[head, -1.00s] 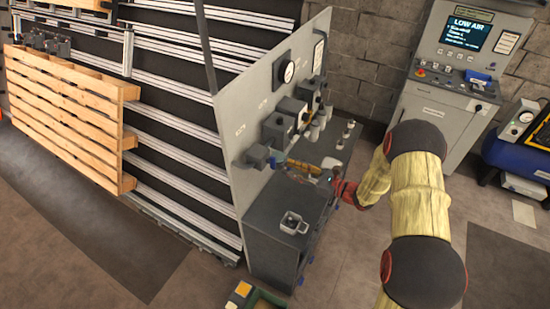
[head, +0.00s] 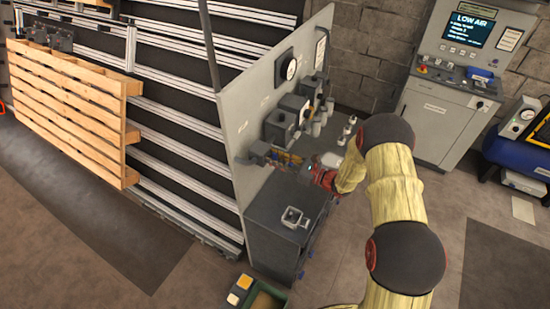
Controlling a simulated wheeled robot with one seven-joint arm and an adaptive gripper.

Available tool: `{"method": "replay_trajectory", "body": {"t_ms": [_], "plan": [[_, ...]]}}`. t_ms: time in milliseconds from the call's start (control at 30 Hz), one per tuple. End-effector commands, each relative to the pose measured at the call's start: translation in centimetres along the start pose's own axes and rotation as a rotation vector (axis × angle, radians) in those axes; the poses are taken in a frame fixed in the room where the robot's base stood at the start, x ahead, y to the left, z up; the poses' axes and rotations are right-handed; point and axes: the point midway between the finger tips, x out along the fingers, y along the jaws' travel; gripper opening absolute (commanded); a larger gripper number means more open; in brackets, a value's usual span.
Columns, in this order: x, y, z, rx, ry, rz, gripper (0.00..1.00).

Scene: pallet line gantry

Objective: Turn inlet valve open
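The grey panel (head: 262,95) carries a row of dark fittings and a round gauge (head: 291,68). A dark grey block at the row's lower left (head: 258,153) looks like the inlet valve.
A grey cart (head: 262,212) under the panel holds a small metal cup (head: 293,217). A control cabinet (head: 440,115) with a "LOW AIR" screen (head: 468,30) stands at the back right, beside a blue compressor (head: 517,155). A wooden pallet (head: 70,100) is at left.

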Motion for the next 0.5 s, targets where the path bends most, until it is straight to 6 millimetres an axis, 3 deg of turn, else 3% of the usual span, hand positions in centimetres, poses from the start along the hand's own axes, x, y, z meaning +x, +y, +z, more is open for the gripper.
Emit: {"method": "replay_trajectory", "body": {"t_ms": [500], "plan": [[-0.03, 0.01, 0.0, 0.0, 0.0, 0.0, 0.0]]}}
